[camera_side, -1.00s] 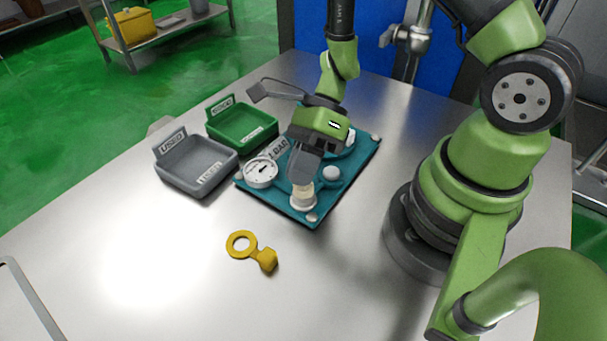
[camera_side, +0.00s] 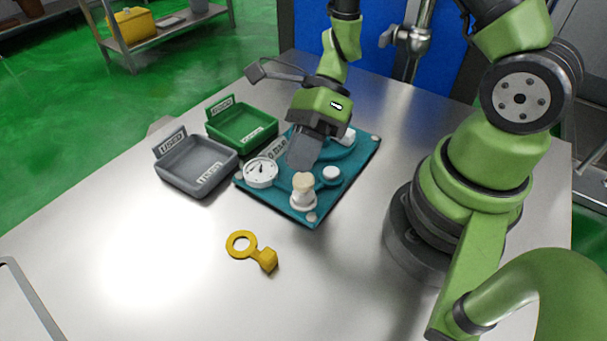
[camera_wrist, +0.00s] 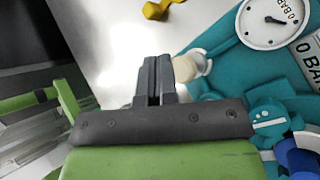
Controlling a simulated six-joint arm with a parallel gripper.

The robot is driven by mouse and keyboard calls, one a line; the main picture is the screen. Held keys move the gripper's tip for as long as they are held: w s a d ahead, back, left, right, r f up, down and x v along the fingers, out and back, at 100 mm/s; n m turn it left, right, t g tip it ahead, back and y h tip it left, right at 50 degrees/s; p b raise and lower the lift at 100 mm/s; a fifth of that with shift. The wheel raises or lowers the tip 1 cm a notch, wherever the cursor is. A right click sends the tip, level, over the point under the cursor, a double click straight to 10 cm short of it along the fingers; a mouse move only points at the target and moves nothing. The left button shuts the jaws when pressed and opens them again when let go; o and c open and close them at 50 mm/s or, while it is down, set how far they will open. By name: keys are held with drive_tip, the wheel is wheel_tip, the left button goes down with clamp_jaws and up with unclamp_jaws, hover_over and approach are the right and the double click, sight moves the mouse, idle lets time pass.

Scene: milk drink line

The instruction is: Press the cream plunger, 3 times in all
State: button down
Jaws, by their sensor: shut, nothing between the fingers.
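The cream plunger (camera_side: 303,182) stands upright in a white collar at the front corner of the teal panel (camera_side: 322,209). In the wrist view the plunger (camera_wrist: 187,67) shows just right of my fingertips. My gripper (camera_side: 301,164) is shut and empty. Its fingertips are above and behind the plunger in the side view, apart from it. The closed fingers also show in the wrist view (camera_wrist: 153,72).
A white round gauge (camera_side: 261,172) and a white button (camera_side: 331,173) sit on the panel beside the plunger. A grey tray (camera_side: 197,184) and a green tray (camera_side: 242,139) stand to the left. A yellow ring-shaped tag (camera_side: 266,258) lies in front. The table's front is otherwise clear.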

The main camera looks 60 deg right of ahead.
sight(301, 176)
drive_tip(key=shift+r, duration=2.45)
idle(0.6)
wheel_tip(301, 176, up, 4)
drive_tip(key=shift+f, duration=0.1)
idle(0.4)
drive_tip(key=shift+f, duration=4.4)
drive_tip(key=shift+f, duration=0.15)
drive_tip(key=shift+f, duration=0.3)
